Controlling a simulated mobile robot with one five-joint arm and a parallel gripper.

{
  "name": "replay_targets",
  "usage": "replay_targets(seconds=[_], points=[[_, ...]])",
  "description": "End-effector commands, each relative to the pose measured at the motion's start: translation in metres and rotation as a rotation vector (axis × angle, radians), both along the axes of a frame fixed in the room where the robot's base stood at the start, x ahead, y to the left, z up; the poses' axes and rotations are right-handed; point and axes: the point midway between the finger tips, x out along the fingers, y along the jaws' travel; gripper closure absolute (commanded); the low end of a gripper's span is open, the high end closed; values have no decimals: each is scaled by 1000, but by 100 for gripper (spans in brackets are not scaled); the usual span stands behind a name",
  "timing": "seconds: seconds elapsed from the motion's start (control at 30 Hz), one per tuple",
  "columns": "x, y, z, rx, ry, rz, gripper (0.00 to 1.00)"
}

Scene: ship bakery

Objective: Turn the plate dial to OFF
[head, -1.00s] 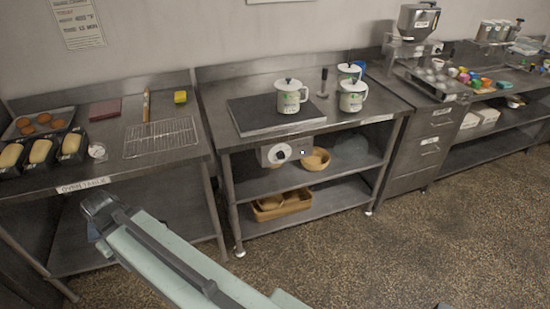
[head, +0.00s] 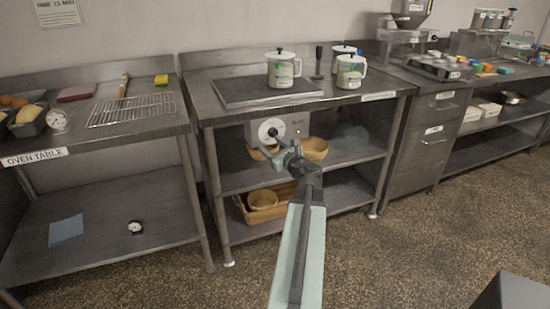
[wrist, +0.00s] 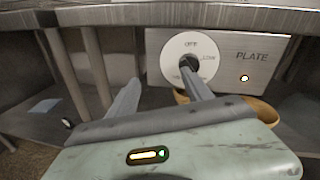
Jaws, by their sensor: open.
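The plate dial (head: 271,130) is a white disc with a dark central knob on a metal panel under the front of the middle table. In the wrist view the dial (wrist: 174,50) shows OFF at its top and LOW at its right; the lower marking is partly hidden. The panel (wrist: 270,47) reads PLATE and has a lit lamp (wrist: 245,78). Which mark the knob points to is unclear. My gripper (head: 283,150) is open just in front of the dial. In the wrist view, its right finger overlaps the knob's lower edge; its left finger is left of the panel. Contact is unclear.
Wooden bowls (head: 315,149) sit on the shelf behind the panel. A basket (head: 245,211) is on the lower shelf. The floor in front is clear.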

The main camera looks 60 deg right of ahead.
Motion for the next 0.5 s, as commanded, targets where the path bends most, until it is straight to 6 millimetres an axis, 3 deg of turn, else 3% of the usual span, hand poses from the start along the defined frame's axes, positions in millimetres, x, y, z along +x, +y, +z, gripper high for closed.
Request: replay_targets(seconds=[0.07,0.17,0.37,0.5], points=[[-28,-23,-6,55,-67,-69,41],[-41,-33,-2,86,-107,-102,41],[-36,-36,1,88,-108,-101,41],[-21,-46,1,87,-107,-98,41]])
